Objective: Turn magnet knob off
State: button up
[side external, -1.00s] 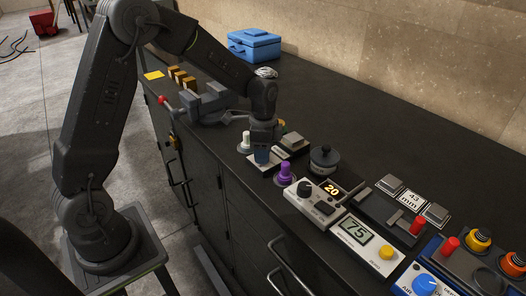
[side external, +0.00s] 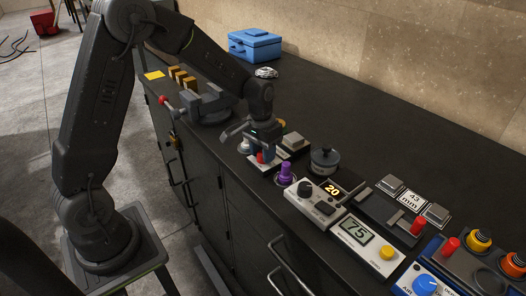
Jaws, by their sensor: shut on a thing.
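A small red knob (side external: 262,158) shows low between the fingers of my gripper (side external: 265,155). It appears to be the magnet knob, but its label cannot be read. It sits over a pale base plate (side external: 257,167) near the front edge of the counter. My gripper points down and is shut on this knob, hiding much of it. The way the knob's pointer faces cannot be made out.
A purple knob (side external: 285,173) and a grey control box (side external: 314,200) stand just to the right. A pale knob (side external: 244,147) is partly hidden at the left. A vise (side external: 205,103) stands behind.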

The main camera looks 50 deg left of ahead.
aim_at(260, 152)
jog(key=n, duration=0.5)
dwell(0.8)
jog(key=o, duration=0.9)
jog(key=shift+r, duration=0.15)
jog(key=r, duration=1.3)
jog(key=shift+s+a+r, duration=0.25)
jog(key=shift+a+r, duration=0.05)
jog(key=shift+a, duration=0.05)
jog(key=s+d+r+m+t, duration=0.1)
jog(key=s+d+m+t, duration=0.1)
jog(key=s, duration=0.5)
jog(key=s+d+r+m+t, duration=0.1)
jog(key=s+d+m, duration=0.1)
jog(key=s, duration=0.5)
jog(key=s+d+r+m+t, duration=0.1)
jog(key=s+d+m+t, duration=0.1)
jog(key=s, duration=0.5)
jog(key=shift+d+r+m+t+y, duration=0.2)
jog(key=shift+d+m+t+y, duration=0.1)
jog(key=shift+d, duration=0.3)
